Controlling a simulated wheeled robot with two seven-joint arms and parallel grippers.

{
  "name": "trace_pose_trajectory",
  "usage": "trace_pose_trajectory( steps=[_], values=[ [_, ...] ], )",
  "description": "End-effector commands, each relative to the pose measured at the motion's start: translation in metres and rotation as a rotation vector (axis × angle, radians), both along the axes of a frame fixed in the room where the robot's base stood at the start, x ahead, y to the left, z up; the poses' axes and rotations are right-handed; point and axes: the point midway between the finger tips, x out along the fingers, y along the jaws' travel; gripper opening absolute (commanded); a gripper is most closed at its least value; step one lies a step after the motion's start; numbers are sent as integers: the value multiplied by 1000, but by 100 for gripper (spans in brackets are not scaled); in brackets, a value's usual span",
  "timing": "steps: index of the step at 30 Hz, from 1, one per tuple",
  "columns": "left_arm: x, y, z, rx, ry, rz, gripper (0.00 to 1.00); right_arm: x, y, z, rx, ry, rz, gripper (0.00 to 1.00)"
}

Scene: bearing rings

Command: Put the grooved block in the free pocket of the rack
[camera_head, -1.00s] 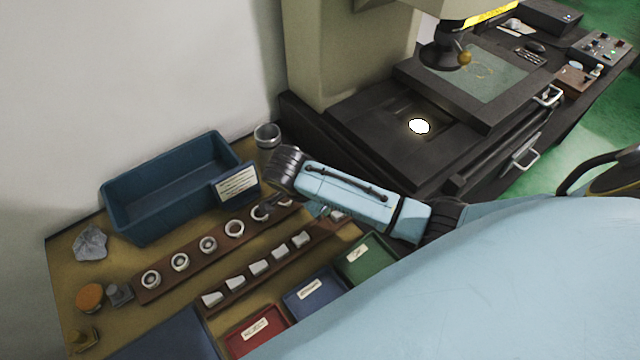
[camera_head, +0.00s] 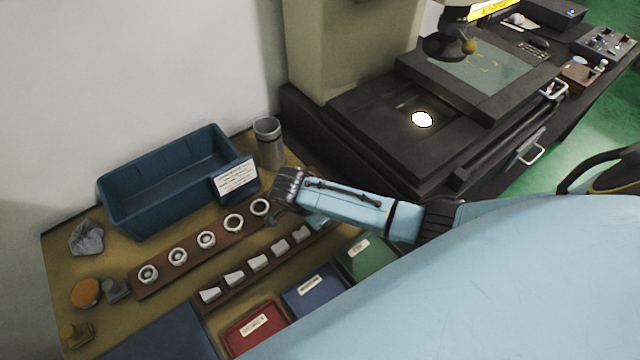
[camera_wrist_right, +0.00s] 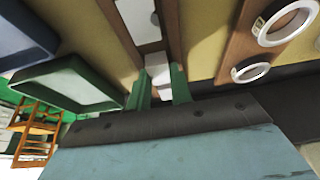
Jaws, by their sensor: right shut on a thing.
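The grooved block (camera_wrist_right: 157,70) is a small pale piece between the two green fingers of my right gripper (camera_wrist_right: 161,82) in the right wrist view. The gripper is shut on it, over or at the rack's end; I cannot tell whether the block touches the rack. Its groove is not clear. The rack (camera_head: 222,306) is a narrow dark brown strip with several pale blocks (camera_head: 258,263) in a row. In the head view my right arm hides the held block and the rack's far end. The free pocket cannot be made out. My left gripper is not in view.
A brown board (camera_head: 150,290) with several pale rings lies beside the rack. Red (camera_head: 236,340), blue (camera_head: 322,301) and green (camera_head: 352,268) trays line its other side. A blue bin (camera_head: 135,216) and a grey cylinder (camera_head: 268,150) stand behind. A dark machine (camera_head: 370,150) is at right.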

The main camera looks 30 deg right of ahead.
Motion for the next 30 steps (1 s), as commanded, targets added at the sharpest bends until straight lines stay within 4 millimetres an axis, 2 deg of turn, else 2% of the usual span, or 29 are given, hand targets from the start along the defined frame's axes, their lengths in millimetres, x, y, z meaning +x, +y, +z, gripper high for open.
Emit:
trace_pose_trajectory(
  steps=[10, 11, 15, 23, 26, 30],
  values=[
    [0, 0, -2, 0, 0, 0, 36, -1, 0, -9, 1, 2, -1, 0],
    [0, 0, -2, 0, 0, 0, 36, -2, 0, -10, 1, 3, 0, 24],
    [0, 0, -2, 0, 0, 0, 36, -3, 0, -11, 2, 6, 0, 41],
    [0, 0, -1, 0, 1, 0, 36, -4, 0, -8, 2, 9, 2, 43],
    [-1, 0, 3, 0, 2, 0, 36, -4, 3, 6, 3, 9, 2, 43],
    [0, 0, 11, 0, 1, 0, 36, -3, 14, 36, 5, 3, 2, 43]
  ],
)
